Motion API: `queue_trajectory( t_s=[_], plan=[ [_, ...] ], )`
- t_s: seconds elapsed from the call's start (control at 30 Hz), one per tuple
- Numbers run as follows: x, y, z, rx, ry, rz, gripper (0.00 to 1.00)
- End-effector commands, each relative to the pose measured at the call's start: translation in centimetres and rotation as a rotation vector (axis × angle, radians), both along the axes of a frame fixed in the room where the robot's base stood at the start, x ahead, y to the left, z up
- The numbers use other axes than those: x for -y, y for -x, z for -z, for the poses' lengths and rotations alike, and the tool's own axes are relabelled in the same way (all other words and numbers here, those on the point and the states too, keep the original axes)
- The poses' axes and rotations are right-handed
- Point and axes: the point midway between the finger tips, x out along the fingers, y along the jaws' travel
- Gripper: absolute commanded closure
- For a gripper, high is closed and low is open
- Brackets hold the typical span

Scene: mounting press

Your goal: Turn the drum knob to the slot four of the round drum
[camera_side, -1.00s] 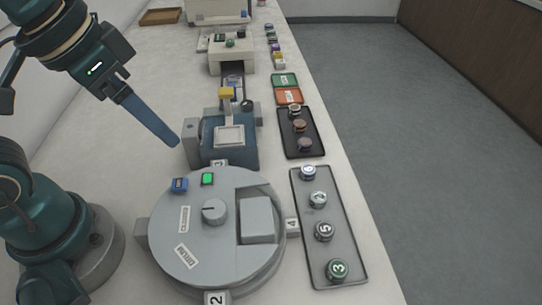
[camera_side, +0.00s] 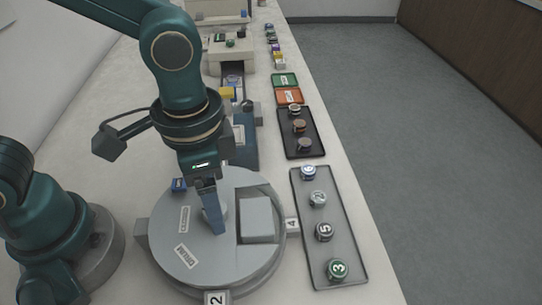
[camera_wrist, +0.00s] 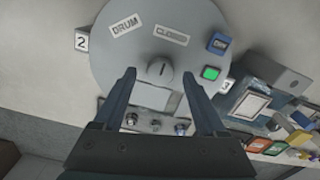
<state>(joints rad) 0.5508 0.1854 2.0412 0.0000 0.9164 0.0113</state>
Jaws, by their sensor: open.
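The round grey drum (camera_side: 175,262) stands on the bench beside my arm, with a raised block on its right side. Its knob (camera_wrist: 159,70) is a small grey dial with a dark pointer line, on top of the drum near the middle. In the side view the knob is mostly hidden behind my gripper (camera_side: 215,230). In the wrist view my gripper (camera_wrist: 163,105) is open, its two fingers apart and empty, with the knob between and just beyond the tips. The slot four label (camera_side: 292,224) is at the drum's right edge; the slot 2 label (camera_side: 216,298) is at the front.
A tray (camera_side: 349,262) of several numbered round pieces lies right of the drum. A blue press (camera_side: 247,150) stands behind it, partly hidden by my arm. A dark tray (camera_side: 306,150) holds more pieces.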

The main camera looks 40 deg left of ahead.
Motion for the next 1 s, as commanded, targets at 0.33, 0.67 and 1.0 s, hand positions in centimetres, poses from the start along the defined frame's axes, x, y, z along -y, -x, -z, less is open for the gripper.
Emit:
queue_trajectory(
  t_s=[0.33,0.67,1.0],
  plan=[
    [-0.02,0.01,1.0,0.001,0.001,-0.001,0.26],
    [-0.01,0.0,0.97,0.002,0.001,-0.001,1.0],
    [0.0,0.02,0.95,0.001,0.002,-0.001,1.0]
  ],
)
